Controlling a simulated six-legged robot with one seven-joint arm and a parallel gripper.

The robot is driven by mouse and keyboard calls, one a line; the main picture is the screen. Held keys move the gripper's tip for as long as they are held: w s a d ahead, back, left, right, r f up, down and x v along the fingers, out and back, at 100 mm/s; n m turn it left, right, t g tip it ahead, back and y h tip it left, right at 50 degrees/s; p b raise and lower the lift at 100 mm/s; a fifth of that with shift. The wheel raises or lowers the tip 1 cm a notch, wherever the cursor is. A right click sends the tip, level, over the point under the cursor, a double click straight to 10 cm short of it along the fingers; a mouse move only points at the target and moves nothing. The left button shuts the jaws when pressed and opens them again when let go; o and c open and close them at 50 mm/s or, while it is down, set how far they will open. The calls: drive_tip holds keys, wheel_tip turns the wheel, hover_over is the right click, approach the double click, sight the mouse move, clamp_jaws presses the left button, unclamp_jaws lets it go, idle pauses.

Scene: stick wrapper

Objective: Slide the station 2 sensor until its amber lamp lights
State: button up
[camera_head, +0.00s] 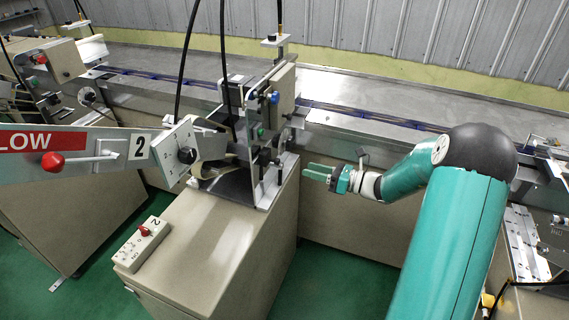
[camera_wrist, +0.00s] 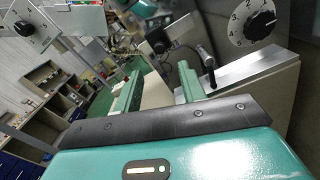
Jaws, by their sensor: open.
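No lit amber lamp can be made out. My gripper (camera_head: 316,172) is just right of the unit and points left at it. In the wrist view my gripper (camera_wrist: 158,88) shows two green fingers apart with nothing held. A black-handled lever (camera_wrist: 208,66) and a numbered dial (camera_wrist: 254,24) lie beyond and right of the fingers.
The beige cabinet (camera_head: 215,235) carries a control box with a red knob (camera_head: 143,245). The long conveyor (camera_head: 350,95) runs behind. Black cables hang above the unit. Green floor shows right of the cabinet.

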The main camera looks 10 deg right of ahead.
sight(279, 162)
drive_tip(key=x, duration=0.9)
drive_tip(key=shift+w+a, duration=0.1)
drive_tip(key=shift+a, duration=0.1)
clamp_jaws()
